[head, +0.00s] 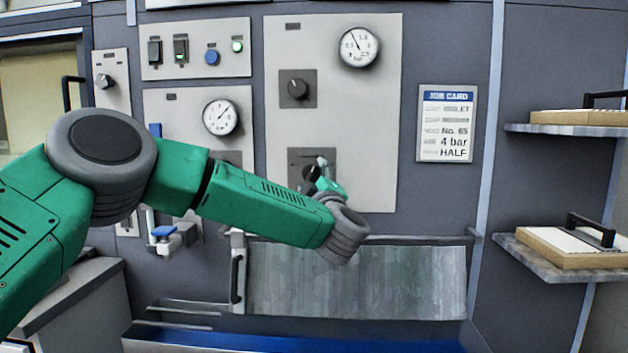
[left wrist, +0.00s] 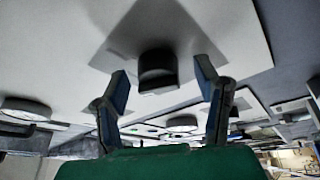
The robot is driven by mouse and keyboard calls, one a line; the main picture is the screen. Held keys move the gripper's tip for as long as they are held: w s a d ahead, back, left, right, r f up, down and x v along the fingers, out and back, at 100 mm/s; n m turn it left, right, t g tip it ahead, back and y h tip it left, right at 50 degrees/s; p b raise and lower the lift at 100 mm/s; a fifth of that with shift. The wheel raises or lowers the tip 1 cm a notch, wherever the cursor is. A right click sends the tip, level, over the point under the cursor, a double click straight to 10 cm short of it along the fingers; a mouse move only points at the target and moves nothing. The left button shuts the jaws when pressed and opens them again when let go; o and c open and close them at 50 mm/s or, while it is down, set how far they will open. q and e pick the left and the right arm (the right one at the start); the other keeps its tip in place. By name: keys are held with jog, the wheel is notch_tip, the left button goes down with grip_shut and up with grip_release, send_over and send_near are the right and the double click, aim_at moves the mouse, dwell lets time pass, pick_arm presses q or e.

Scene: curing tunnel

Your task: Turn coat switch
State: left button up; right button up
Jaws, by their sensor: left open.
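A dark round knob (left wrist: 157,68) stands out from a grey square plate in the left wrist view. In the head view that plate (head: 299,156) is low on the large right panel, and my left gripper hides most of the knob. My left gripper (head: 318,170) is open in front of it. In the left wrist view its two fingers (left wrist: 160,82) stand on either side of the knob, with visible gaps. Whether the fingertips reach past the knob's front face is hard to tell. No label naming the coat switch is readable. My right gripper is not in view.
Another dark knob (head: 298,89) and a gauge (head: 358,47) are above on the same panel. A second gauge (head: 220,117) and a row of switches (head: 195,50) are left. A job card (head: 445,122) hangs right. A metal flap (head: 355,280) with a rail is below.

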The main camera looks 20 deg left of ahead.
pick_arm(q)
jog(key=v, duration=1.1)
jog(key=shift+s+d, duration=0.2)
jog(key=shift+f, duration=0.2)
